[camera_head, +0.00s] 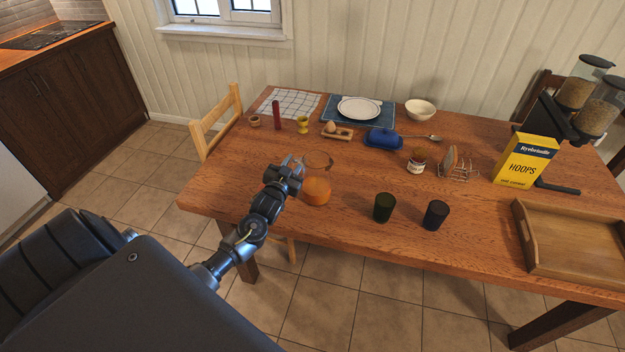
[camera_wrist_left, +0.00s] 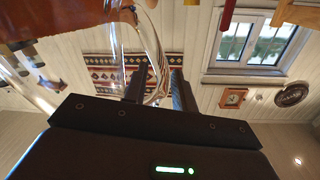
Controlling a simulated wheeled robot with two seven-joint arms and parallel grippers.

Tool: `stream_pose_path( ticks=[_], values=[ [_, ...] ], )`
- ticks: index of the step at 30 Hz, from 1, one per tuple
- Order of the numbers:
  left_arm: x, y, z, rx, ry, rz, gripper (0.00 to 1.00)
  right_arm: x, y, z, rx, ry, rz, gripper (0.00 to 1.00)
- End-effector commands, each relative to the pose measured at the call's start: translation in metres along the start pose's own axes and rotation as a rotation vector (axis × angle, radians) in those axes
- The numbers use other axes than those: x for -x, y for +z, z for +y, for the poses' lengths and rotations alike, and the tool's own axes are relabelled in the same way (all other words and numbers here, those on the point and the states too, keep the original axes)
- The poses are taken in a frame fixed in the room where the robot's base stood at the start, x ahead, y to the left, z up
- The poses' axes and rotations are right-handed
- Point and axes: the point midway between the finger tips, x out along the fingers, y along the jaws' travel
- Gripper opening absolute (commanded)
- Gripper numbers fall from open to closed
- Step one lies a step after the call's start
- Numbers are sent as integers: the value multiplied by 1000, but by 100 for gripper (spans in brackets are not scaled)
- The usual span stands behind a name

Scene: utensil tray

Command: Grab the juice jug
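The juice jug (camera_head: 316,190) is clear glass, with orange juice in its lower part. It is upright at the near left part of the table, close to the front edge. My left gripper (camera_head: 295,163) is at the jug's left side. In the left wrist view, the jug's clear handle (camera_wrist_left: 158,55) runs between my two dark fingers (camera_wrist_left: 160,90), which are close together on it. Orange juice (camera_wrist_left: 70,18) shows at that view's top left. My right gripper is not in view.
A green cup (camera_head: 383,207) and a dark cup (camera_head: 435,214) stand right of the jug on the wooden table (camera_head: 330,235). A wooden tray (camera_head: 575,270) lies at the right. An egg rack (camera_head: 338,132) and blue butter dish (camera_head: 383,139) are behind.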

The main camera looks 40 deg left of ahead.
Motion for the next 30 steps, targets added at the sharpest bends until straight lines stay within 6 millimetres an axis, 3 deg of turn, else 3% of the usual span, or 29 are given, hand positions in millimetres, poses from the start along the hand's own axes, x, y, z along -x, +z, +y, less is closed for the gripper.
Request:
stream_pose_path(
  ticks=[5,11,30],
  values=[
    [0,0,0,0,0,-1,26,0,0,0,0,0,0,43],
    [0,1,0,0,0,-1,0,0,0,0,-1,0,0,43],
    [1,1,1,1,1,-2,0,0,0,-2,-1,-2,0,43]
  ],
)
